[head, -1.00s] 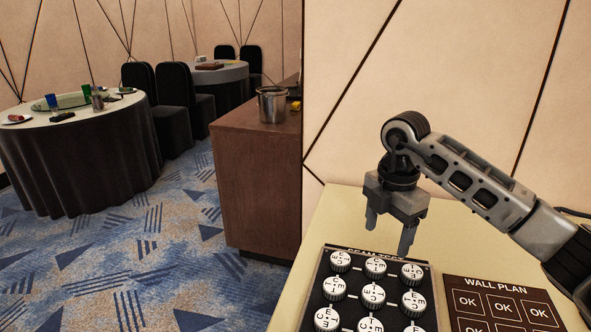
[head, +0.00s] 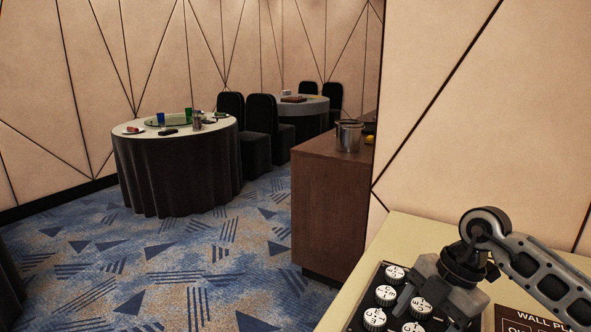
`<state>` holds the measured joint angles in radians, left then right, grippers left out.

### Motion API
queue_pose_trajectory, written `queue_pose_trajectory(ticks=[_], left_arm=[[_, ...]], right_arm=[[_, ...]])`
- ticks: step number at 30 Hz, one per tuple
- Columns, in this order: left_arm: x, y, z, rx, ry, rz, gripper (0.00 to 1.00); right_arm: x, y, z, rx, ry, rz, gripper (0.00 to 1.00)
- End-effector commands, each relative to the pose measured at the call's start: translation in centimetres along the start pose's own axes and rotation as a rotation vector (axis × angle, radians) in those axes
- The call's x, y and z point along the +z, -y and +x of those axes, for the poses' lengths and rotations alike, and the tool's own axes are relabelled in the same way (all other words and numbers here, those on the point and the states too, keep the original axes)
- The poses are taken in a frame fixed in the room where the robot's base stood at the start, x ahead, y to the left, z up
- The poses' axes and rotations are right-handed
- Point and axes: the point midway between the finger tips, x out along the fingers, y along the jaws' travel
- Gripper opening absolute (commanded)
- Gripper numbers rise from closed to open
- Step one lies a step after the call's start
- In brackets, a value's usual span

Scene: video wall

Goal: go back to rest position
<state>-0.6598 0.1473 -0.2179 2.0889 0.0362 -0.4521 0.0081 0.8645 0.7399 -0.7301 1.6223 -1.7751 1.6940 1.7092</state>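My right gripper (head: 428,306) comes in from the right side of the head view. It points down over the black panel (head: 362,306) of white-topped round knobs (head: 386,294) and hides part of it. Whether the fingertips touch a knob cannot be told. My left gripper is not in view.
The panel lies on a pale yellow table (head: 408,236) beside a dark "WALL PLAN" board (head: 512,318). A brown wooden counter (head: 328,205) bears a metal bucket (head: 349,136). A round dining table (head: 180,165) stands further back. Patterned carpet (head: 215,255) at left is free.

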Motion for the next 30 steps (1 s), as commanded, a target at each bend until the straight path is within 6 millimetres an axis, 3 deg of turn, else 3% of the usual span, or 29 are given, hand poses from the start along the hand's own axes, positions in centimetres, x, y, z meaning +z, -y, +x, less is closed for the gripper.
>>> queue_pose_trajectory(ticks=[5, 8, 9, 12, 13, 16, 19, 21, 24, 27, 30], left_arm=[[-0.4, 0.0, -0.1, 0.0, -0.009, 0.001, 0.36], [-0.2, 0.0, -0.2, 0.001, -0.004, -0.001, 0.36], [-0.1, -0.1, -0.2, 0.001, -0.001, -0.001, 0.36], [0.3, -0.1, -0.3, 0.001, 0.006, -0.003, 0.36], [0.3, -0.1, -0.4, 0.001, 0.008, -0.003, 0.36], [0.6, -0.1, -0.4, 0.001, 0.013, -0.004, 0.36], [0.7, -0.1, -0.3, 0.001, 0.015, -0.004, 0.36], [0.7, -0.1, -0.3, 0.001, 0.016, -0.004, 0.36], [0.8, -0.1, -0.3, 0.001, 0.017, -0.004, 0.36], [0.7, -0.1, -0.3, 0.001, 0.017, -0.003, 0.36], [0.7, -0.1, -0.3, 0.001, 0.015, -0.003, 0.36]], right_arm=[[-6.2, -0.9, 3.7, 0.12, -0.268, -0.15, 0.69], [-11.4, -1.4, 5.4, 0.264, -0.499, -0.228, 0.69], [-14.1, -1.7, 5.7, 0.361, -0.621, -0.245, 0.69], [-19.2, -2.7, 4.5, 0.682, -0.904, -0.188, 0.69], [-19.9, -3.0, 3.9, 0.785, -0.965, -0.139, 0.69], [-19.2, -3.8, 2.3, 1.103, -1.064, 0.126, 0.69], [-15.2, -3.0, 3.3, 1.322, -1.003, 0.503, 0.69], [-11.7, -0.9, 5.9, 1.377, -0.883, 0.798, 0.69], [-8.5, 3.5, 10.7, 1.323, -0.686, 1.136, 0.69], [-7.5, 7.9, 14.8, 1.198, -0.539, 1.351, 0.69], [-7.6, 11.3, 17.6, 1.078, -0.446, 1.476, 0.69]])
